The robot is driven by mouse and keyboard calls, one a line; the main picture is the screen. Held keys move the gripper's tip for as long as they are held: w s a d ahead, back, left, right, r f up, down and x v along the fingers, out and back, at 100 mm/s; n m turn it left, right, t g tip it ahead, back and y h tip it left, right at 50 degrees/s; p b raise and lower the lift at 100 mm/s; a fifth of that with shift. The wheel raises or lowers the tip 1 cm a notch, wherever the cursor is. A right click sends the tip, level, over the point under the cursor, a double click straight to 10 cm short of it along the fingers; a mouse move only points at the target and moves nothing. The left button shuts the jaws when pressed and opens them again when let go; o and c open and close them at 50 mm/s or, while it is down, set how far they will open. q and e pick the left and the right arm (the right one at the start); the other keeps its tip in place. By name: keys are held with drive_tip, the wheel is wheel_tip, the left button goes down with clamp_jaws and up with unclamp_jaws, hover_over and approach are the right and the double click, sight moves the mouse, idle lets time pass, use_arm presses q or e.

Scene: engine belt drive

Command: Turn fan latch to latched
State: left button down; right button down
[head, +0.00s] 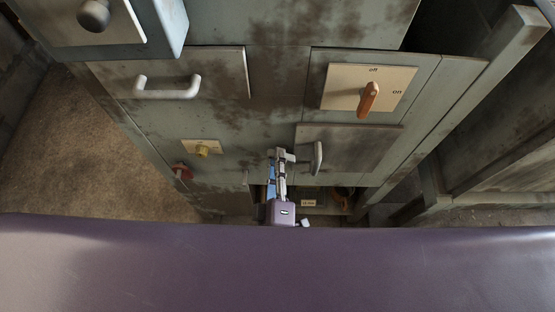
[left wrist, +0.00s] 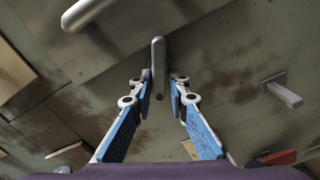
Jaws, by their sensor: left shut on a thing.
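A grey lever (left wrist: 158,62) with a rounded end, which I take to be the fan latch, stands between the fingers of my left gripper in the left wrist view. No readable label confirms it. My left gripper (head: 281,156) is at the lower middle of the cabinet front in the head view, left of a vertical handle. It also shows in the left wrist view (left wrist: 160,92), with blue-padded fingers on both sides of the lever, shut on it. The fingers hide part of the lever in the head view. My right gripper is in neither view.
A vertical grey handle (head: 317,157) is close to the right of my gripper. An orange switch (head: 368,97) marked off and on, a white handle (head: 166,90), a yellow knob (head: 202,150) and a red part (head: 182,171) are on the cabinet. Open floor (head: 80,150) lies left.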

use_arm(q)
drive_tip(key=n+b, duration=0.1)
drive_tip(key=n, duration=0.1)
drive_tip(key=f+n+b, duration=0.1)
drive_tip(key=n, duration=0.1)
drive_tip(key=shift+s+n, duration=0.1)
drive_tip(key=shift+n, duration=0.3)
drive_tip(key=shift+r, duration=0.1)
idle(0.3)
drive_tip(key=c, duration=2.2)
unclamp_jaws()
drive_tip(key=s, duration=0.7)
drive_tip(key=shift+s, duration=0.25)
